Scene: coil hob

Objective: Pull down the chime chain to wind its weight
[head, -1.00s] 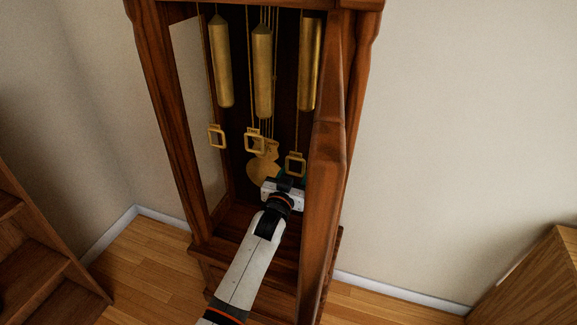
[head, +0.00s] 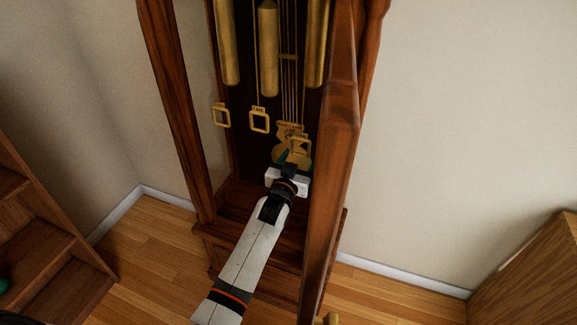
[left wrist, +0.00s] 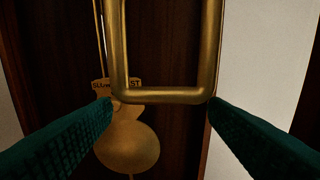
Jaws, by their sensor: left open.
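The tall wooden clock case stands open in the head view. Three brass rectangular pull rings hang inside on chains: a left ring (head: 221,116), a middle ring (head: 259,121) and a right ring (head: 300,147). The middle label seems to read TIME; I cannot read which one is chime. My left gripper (head: 293,161) is inside the case at the right ring. In the left wrist view its green fingers (left wrist: 160,106) are open, one at each side of a ring's lower bar (left wrist: 165,95); I see no firm grip. My right gripper is not in view.
Brass weights (head: 268,50) hang above the rings. The round brass pendulum (left wrist: 128,147) hangs behind the ring in the left wrist view. The open wooden door (head: 335,150) stands close to the right of my arm. Shelves (head: 40,240) are at left, a wooden cabinet (head: 530,275) at right.

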